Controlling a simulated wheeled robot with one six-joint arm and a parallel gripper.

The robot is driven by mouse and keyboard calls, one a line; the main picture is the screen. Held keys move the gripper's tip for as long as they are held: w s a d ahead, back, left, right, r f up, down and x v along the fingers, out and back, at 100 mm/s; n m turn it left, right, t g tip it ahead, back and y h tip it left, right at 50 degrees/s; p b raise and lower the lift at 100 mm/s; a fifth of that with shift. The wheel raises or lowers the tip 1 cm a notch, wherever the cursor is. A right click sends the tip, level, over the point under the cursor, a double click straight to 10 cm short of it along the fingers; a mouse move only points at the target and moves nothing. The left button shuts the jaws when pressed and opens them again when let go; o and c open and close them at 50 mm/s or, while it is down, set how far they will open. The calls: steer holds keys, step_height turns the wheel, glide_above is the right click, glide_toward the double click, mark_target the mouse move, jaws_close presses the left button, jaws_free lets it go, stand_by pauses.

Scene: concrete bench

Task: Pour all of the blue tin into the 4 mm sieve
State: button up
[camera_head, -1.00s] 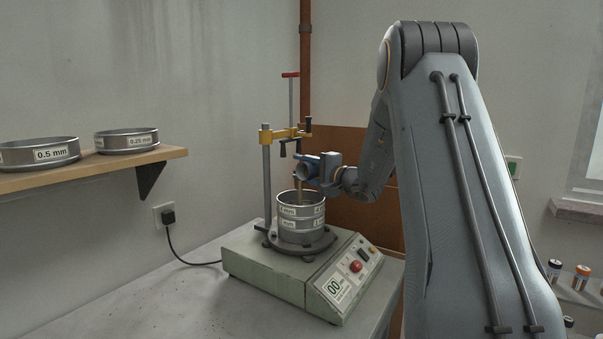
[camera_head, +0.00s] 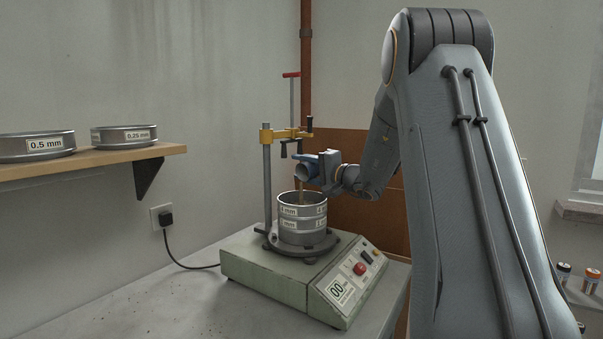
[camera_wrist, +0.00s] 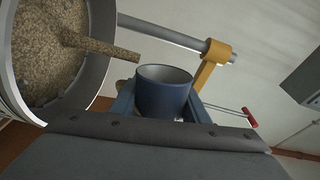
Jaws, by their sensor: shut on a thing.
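My gripper (camera_head: 322,168) is shut on the blue tin (camera_head: 307,170) and holds it tipped above the sieve stack. The tin's mouth faces left and down. A brown stream of grain (camera_head: 302,189) falls from it into the top sieve (camera_head: 303,211), whose label ends in "mm"; its number is hard to read. In the wrist view, the blue tin (camera_wrist: 163,98) shows between the jaws, and the grain stream (camera_wrist: 115,48) reaches the sieve (camera_wrist: 103,30). Brown grain (camera_wrist: 48,62) lies inside that sieve. How much is left in the tin is hidden.
The sieves stand on a shaker (camera_head: 280,268) with a display reading 00. Its post (camera_head: 267,180) and yellow clamp bar (camera_head: 285,134) stand close to the tin. Sieves marked 0.5 mm (camera_head: 38,146) and 0.25 mm (camera_head: 124,137) sit on a shelf (camera_head: 100,158).

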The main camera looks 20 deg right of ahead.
steer(key=shift+s+a+n+b, duration=0.15)
steer(key=shift+n+b, duration=0.55)
steer(key=shift+b, duration=1.1)
steer(key=shift+s+a+r+n+b, duration=0.2)
steer(key=shift+n+b, duration=0.45)
steer(key=shift+b, duration=1.05)
steer(key=shift+w+a+r+n+b, duration=0.2)
steer(key=shift+n+b, duration=0.45)
steer(key=shift+b, duration=1.05)
steer(key=shift+s, duration=0.1)
steer(key=shift+d+f+m+b, duration=0.2)
steer(key=shift+m, duration=0.4)
steer(key=shift+d+f+m+b, duration=0.15)
steer(key=shift+f+m, duration=0.05)
steer(key=shift+m, duration=0.4)
step_height(320, 180, up, 6)
steer(key=m+p, duration=1.8)
steer(key=m, duration=0.3)
steer(key=shift+m+p, duration=0.3)
steer(key=shift+d, duration=0.1)
